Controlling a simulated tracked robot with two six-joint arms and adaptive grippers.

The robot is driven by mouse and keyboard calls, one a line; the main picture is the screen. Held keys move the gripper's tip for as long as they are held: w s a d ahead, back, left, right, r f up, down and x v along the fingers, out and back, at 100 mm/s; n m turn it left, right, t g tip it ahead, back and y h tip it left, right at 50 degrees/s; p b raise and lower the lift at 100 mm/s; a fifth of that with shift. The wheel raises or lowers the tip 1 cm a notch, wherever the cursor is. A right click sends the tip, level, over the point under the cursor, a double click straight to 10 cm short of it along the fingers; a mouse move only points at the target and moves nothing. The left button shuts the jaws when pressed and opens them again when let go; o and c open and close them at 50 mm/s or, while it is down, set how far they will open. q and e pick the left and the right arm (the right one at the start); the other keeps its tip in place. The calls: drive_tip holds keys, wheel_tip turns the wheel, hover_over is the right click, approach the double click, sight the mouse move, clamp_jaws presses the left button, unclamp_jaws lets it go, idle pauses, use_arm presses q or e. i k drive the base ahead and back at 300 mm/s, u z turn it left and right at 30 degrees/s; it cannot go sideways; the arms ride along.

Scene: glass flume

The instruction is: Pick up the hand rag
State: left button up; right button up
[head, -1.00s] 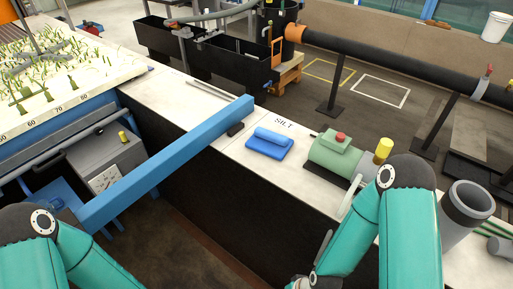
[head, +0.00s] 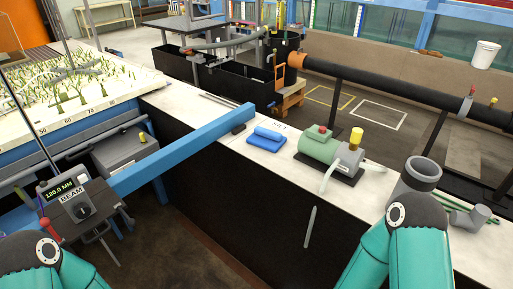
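The hand rag seems to be the blue folded cloth (head: 266,139), with a rolled or folded upper part. It lies flat on the pale bench top (head: 225,155) near the middle of the head view, just right of the end of a blue beam. Nothing covers it. My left arm shows at the lower left and my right arm at the lower right, both far from the cloth. Neither gripper shows in the frame.
A blue beam (head: 185,155) crosses the bench edge, with a small dark block (head: 239,128) at its end. A green pump (head: 318,146) stands right of the cloth. A grey pipe piece (head: 417,177) stands farther right. A control box (head: 80,205) is at left.

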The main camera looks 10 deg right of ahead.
sight(271, 140)
drive_tip(key=z, duration=0.2)
drive_tip(key=i, duration=0.85)
drive_tip(key=u, duration=0.1)
